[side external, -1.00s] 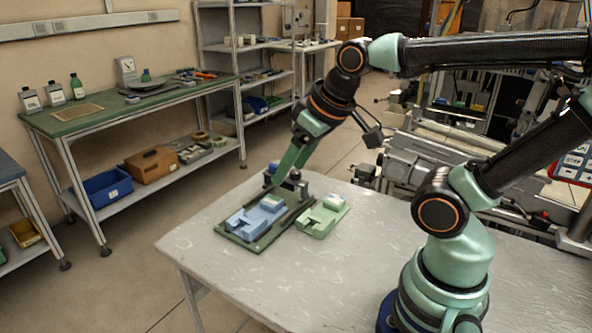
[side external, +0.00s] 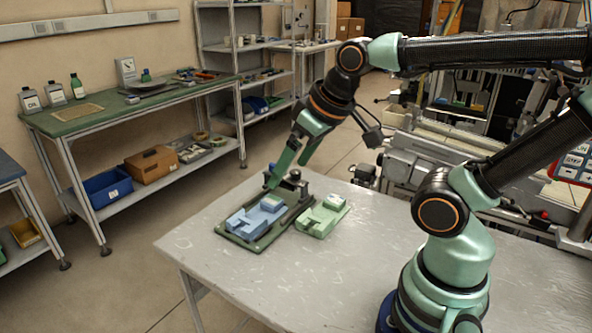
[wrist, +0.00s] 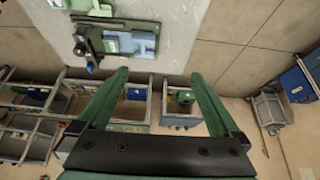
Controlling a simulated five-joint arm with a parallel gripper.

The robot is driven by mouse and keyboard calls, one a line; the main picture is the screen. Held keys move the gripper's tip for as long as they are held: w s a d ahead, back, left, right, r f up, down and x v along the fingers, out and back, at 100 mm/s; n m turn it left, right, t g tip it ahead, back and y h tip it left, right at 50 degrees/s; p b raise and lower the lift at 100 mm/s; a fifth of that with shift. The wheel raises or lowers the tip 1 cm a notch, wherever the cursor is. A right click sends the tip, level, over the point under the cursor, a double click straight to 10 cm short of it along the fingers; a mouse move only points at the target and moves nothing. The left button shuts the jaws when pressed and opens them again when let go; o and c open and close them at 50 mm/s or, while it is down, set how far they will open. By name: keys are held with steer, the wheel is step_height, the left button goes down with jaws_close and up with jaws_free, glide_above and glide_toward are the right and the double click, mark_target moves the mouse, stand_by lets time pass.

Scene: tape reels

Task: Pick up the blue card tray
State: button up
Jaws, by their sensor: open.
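The blue card tray (side external: 255,219) lies on a dark green base plate (side external: 249,248) on the grey table, in the side external view. The tray also shows near the top of the wrist view (wrist: 122,43), beyond my fingertips. My gripper (side external: 285,174) is open and empty. Its fingers point down near the back end of the plate, behind the tray and apart from it. In the wrist view my gripper (wrist: 160,75) shows its two fingers spread, with nothing between them.
A pale green block (side external: 322,217) of similar shape lies right of the plate. A dark upright fitting (side external: 294,176) stands at the plate's back end, close to my fingers. The table (side external: 350,262) is bare in front and to the right. A green-topped bench (side external: 100,112) stands back left.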

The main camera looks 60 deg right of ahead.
steer(key=w+d+n+g, duration=0.2)
steer(key=w+d+n, duration=0.1)
steer(key=w+n, duration=0.2)
steer(key=n+g, duration=0.4)
steer(key=n, duration=0.9)
glide_above(272, 200)
steer(key=f, duration=1.7)
steer(key=shift+s+f, duration=0.25)
steer(key=shift+s, duration=0.05)
steer(key=shift+w+f, duration=0.2)
steer(key=shift+f, duration=1.15)
steer(key=shift+w+f, duration=0.15)
steer(key=shift+f, duration=1.2)
jaws_close()
